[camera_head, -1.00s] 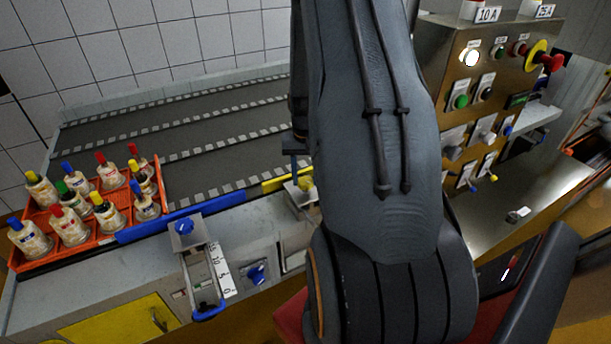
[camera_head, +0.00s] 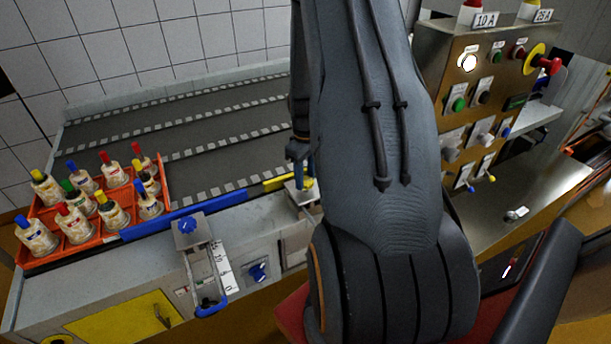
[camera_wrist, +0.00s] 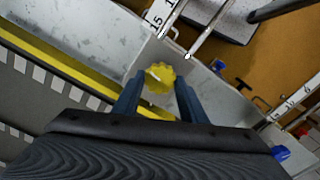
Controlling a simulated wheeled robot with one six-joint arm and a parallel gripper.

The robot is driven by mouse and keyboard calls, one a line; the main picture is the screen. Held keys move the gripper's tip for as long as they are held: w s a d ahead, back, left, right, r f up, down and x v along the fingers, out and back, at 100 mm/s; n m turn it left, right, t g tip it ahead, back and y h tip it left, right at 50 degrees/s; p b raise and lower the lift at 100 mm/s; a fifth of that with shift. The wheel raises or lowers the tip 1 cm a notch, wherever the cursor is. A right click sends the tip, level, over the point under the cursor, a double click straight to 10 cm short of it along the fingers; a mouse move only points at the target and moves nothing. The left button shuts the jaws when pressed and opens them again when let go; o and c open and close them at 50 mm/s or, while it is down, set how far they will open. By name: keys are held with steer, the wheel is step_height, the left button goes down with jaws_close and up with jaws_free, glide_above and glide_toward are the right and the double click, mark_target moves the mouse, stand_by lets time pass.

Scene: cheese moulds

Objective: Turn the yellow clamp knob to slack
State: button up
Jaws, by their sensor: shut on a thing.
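The yellow clamp knob (camera_wrist: 159,74) is a lobed disc on a grey metal plate (camera_wrist: 182,65) in the wrist view. My gripper (camera_wrist: 158,84) has its two dark blue fingers on either side of the knob and is shut on it. In the head view the knob (camera_head: 309,184) shows as a small yellow patch on its bracket, at the right end of the yellow rail. My gripper (camera_head: 310,172) is right at it, partly hidden by my arm. The knob's pointer or marking cannot be made out.
A yellow rail (camera_head: 284,180) and a blue rail (camera_head: 180,212) edge the dark conveyor (camera_head: 215,130). A blue knob (camera_head: 187,226) sits on a second clamp to the left. An orange crate (camera_head: 75,247) holds several bottles. A steel control panel (camera_head: 460,90) stands at right.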

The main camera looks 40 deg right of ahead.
mark_target(305, 180)
steer(key=shift+r+n, duration=0.1)
steer(key=shift+n, duration=0.9)
steer(key=shift+w, duration=0.1)
steer(key=o, duration=1.1)
steer(key=shift+c, duration=0.2)
steer(key=shift+r+b, duration=0.95)
steer(key=shift+r, duration=2.9)
steer(key=s+a+r+m, duration=0.1)
steer(key=s+a+r, duration=0.1)
steer(key=a, duration=0.7)
steer(key=s+a+r+m+t+b, duration=0.1)
steer(key=s+a, duration=0.3)
steer(key=a, duration=0.6)
steer(key=s+a+r+m+b, duration=0.1)
steer(key=s+a+r+m, duration=0.1)
steer(key=a, duration=0.7)
steer(key=shift+s+a+r, duration=0.25)
steer(key=shift+s+r, duration=0.2)
steer(key=shift+s, duration=0.25)
